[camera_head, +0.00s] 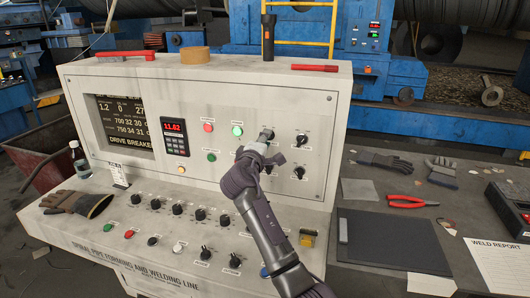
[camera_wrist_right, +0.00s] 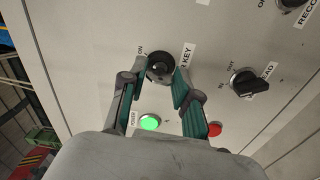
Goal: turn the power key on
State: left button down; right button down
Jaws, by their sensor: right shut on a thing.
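The power key (camera_wrist_right: 160,67) is a round black switch on the pale panel, with the labels "KEY" and "ON" beside it in the right wrist view. In the head view its dark top (camera_head: 267,133) shows just beyond my right gripper (camera_head: 261,145). My right gripper is shut on the key, with one teal-padded finger on either side of it in the wrist view (camera_wrist_right: 163,82). The fingers partly cover the key, and I cannot tell its exact angle. My left gripper is not in view.
A lit green button (camera_wrist_right: 150,122) and a red button (camera_wrist_right: 215,129) sit close to the fingers. A black knob (camera_wrist_right: 250,84) is to the right. The console's lower shelf (camera_head: 100,236) carries several knobs. A flashlight (camera_head: 268,38) stands on top.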

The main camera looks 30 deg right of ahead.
jog(key=shift+f+m+b, duration=0.15)
jog(key=shift+m+b, duration=2.05)
jog(key=shift+m, duration=0.2)
jog(key=c, duration=0.8)
grip_release()
jog(key=shift+c, duration=0.2)
jog(key=v, duration=1.2)
jog(key=shift+w, duration=0.1)
